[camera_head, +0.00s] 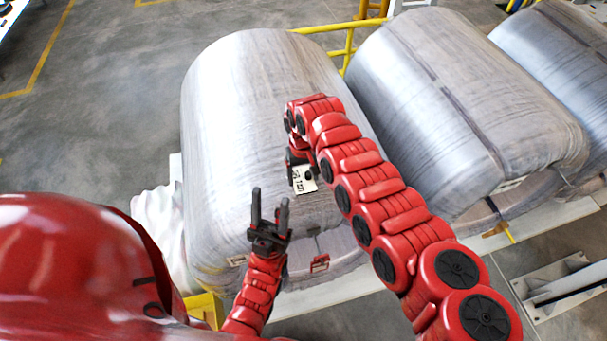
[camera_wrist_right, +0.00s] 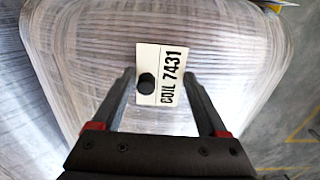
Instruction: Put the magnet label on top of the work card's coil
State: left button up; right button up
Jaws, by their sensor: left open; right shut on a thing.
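The magnet label (camera_head: 304,180) is a white card reading "COIL 7431" with a round black knob; it also shows in the right wrist view (camera_wrist_right: 173,88). My right gripper (camera_head: 295,160) is shut on it, with the label between the fingertips (camera_wrist_right: 160,80). The label is over the wrapped surface of the nearest coil (camera_head: 240,100); whether it touches cannot be told. My left gripper (camera_head: 270,200) is open and empty in front of that coil, fingers pointing up. A small red-framed item (camera_head: 320,263) is at the coil's front; whether it is the work card is unclear, and its text is unreadable.
Two more wrapped coils, a middle one (camera_head: 450,100) and a far right one (camera_head: 560,60), stand in a row to the right. A yellow railing (camera_head: 347,50) runs behind. White crumpled wrap (camera_head: 158,220) lies left of the nearest coil. The floor at left is clear.

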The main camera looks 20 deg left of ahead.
aim_at(304, 182)
jog(key=o, duration=0.9)
jog(key=shift+f, duration=0.15)
jog(key=o, duration=0.4)
jog(key=shift+r, duration=0.25)
jog(key=shift+w+r, duration=0.1)
jog(key=shift+r, duration=0.1)
notch_tip(304, 182, up, 12)
jog(key=b, duration=0.4)
jog(key=shift+f+b, duration=0.25)
jog(key=shift+b, duration=0.15)
